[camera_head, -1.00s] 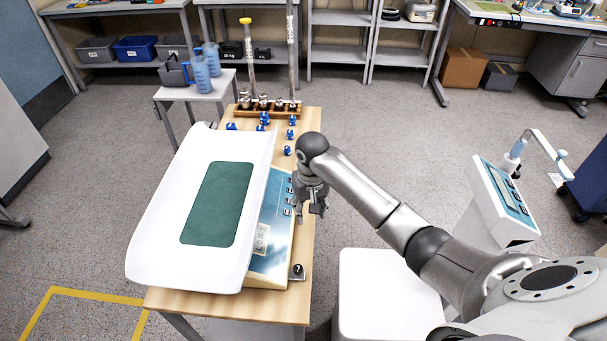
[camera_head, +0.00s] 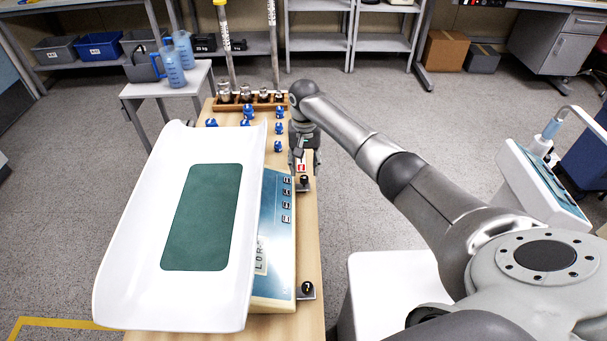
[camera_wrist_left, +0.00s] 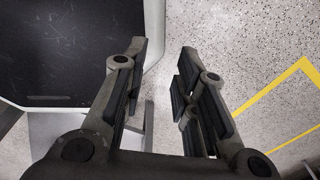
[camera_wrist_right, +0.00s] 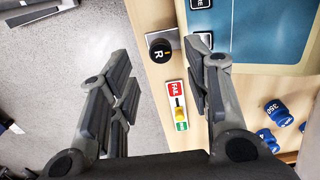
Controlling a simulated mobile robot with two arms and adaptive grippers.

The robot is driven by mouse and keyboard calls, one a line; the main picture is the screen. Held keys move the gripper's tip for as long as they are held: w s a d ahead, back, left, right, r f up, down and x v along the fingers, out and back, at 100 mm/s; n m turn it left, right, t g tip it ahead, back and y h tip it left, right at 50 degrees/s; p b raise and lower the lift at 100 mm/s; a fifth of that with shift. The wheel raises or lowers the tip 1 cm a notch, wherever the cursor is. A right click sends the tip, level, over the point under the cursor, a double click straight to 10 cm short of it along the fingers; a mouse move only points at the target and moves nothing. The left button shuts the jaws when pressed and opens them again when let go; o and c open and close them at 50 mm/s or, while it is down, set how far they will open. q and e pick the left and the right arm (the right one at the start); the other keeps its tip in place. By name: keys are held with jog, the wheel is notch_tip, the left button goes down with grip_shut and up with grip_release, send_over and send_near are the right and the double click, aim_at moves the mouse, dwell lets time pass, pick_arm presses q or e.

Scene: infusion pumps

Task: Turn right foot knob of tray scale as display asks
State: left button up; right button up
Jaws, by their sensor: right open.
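The tray scale has a white tray (camera_head: 128,215) with a green mat and a blue panel (camera_head: 271,225) on its right. A small display (camera_head: 262,254) is on the panel; its text is too small to read surely. A black knob marked R (camera_wrist_right: 160,48) sits on a metal plate at the panel's edge; it also shows in the head view (camera_head: 304,181). Another black knob (camera_head: 307,287) is at the near corner. My right gripper (camera_wrist_right: 155,54) is open and empty above the R knob, which shows between its fingertips. My left gripper (camera_wrist_left: 165,60) is open and empty, over the floor.
A red and green label with a yellow lever (camera_wrist_right: 179,104) is beside the R knob. Several blue weights (camera_head: 278,128) and a wooden rack (camera_head: 225,106) of metal weights stand on the table's far end. A white stool (camera_head: 385,290) is to the right.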

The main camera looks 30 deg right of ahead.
aim_at(304, 178)
notch_tip(304, 178, down, 5)
jog(key=shift+r, duration=0.15)
jog(key=shift+c, duration=1.3)
jog(key=c, duration=0.4)
pick_arm(q)
jog(key=shift+w+d, duration=0.1)
jog(key=shift+w, duration=1.15)
pick_arm(e)
grip_shut()
